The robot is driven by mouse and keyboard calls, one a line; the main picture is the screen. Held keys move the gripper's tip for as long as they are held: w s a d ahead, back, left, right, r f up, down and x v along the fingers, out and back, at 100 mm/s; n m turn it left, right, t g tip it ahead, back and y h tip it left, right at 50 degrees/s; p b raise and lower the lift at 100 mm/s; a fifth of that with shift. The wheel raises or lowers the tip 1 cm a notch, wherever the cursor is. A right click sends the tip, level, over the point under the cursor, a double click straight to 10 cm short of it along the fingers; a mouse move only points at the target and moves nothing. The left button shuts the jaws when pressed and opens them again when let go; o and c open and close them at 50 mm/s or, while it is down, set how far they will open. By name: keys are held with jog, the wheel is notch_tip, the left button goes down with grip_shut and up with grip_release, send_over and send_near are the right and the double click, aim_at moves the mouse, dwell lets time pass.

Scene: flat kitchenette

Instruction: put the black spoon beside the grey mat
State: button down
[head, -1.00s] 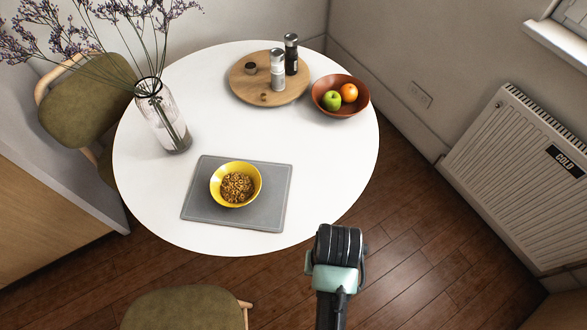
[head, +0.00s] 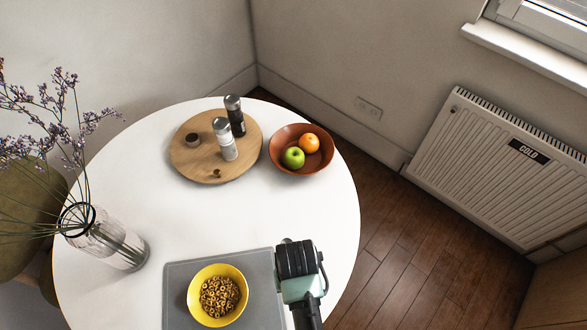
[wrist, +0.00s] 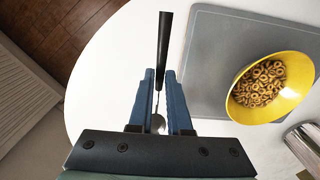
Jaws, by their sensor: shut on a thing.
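My gripper (wrist: 159,76) is shut on the black spoon (wrist: 164,45) in the wrist view. The spoon's dark handle sticks out past the fingertips, and its bowl shows between the fingers. The spoon is over the white table, beside the grey mat (wrist: 212,55) and apart from it in that picture. I cannot tell whether it touches the table. In the head view the grey mat (head: 178,290) lies at the near edge of the table, and my wrist covers part of its right side. The fingers and spoon are hidden there.
A yellow bowl (head: 220,270) of cereal rings stands on the mat. A wooden board (head: 190,168) with two shakers and a brown fruit bowl (head: 283,165) are at the back of the white table (head: 150,200). The table's right edge is close.

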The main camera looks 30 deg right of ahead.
jog(key=shift+f, duration=2.6)
jog(key=shift+f, duration=0.1)
jog(key=c, duration=0.9)
grip_release()
jog(key=shift+o, duration=0.2)
notch_tip(320, 180, up, 12)
jog(key=shift+r+p, duration=0.1)
jog(key=shift+p, duration=0.25)
